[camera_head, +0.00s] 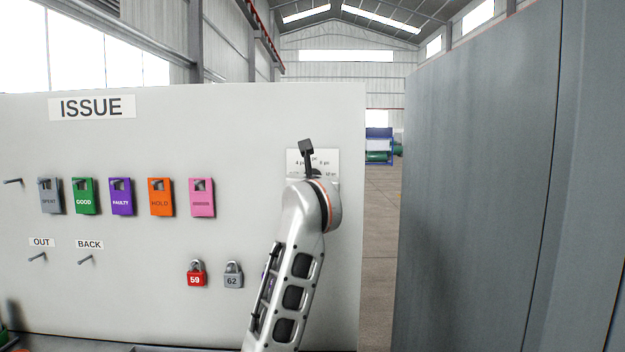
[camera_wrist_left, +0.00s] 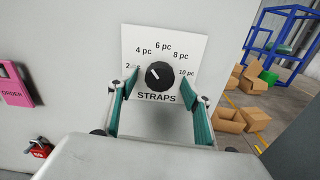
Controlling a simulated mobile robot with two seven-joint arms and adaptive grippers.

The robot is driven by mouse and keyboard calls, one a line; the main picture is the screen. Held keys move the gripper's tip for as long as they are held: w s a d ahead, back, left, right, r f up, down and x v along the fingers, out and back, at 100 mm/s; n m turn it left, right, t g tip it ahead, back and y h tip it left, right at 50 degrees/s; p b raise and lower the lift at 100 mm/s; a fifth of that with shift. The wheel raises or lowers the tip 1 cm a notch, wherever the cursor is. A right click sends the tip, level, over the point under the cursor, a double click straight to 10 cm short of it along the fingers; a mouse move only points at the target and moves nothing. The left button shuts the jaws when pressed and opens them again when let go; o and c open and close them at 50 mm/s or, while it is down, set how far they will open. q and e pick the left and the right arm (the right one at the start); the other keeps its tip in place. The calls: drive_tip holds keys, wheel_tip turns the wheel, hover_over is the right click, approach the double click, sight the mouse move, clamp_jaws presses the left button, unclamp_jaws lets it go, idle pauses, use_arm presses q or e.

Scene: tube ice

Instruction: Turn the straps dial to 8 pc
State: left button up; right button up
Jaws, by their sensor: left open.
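The straps dial (camera_wrist_left: 160,76) is a round black knob on a white plate (camera_wrist_left: 195,42) marked 2, 4, 6, 8 and 10 pc. Its white mark points up and left, towards the 2 pc and 4 pc side. My left gripper (camera_wrist_left: 158,84) is open, with one teal-padded finger on each side of the knob. Whether the pads touch the knob I cannot tell. In the head view my left arm covers the dial and most of the gripper; the plate's top (camera_head: 297,157) shows above it. My right gripper is not in view.
The white board carries coloured tags, such as the pink one (camera_head: 202,198), a red padlock (camera_head: 195,276), a grey padlock (camera_head: 233,277) and bare hooks. A tall grey panel (camera_head: 480,190) stands to the right. Cardboard boxes (camera_wrist_left: 229,120) lie on the floor beyond the board.

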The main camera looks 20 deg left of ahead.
use_arm(q)
drive_tip(key=c, duration=1.1)
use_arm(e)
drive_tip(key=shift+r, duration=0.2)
use_arm(q)
drive_tip(key=shift+m+p, duration=1.8)
drive_tip(key=shift+m, duration=6)
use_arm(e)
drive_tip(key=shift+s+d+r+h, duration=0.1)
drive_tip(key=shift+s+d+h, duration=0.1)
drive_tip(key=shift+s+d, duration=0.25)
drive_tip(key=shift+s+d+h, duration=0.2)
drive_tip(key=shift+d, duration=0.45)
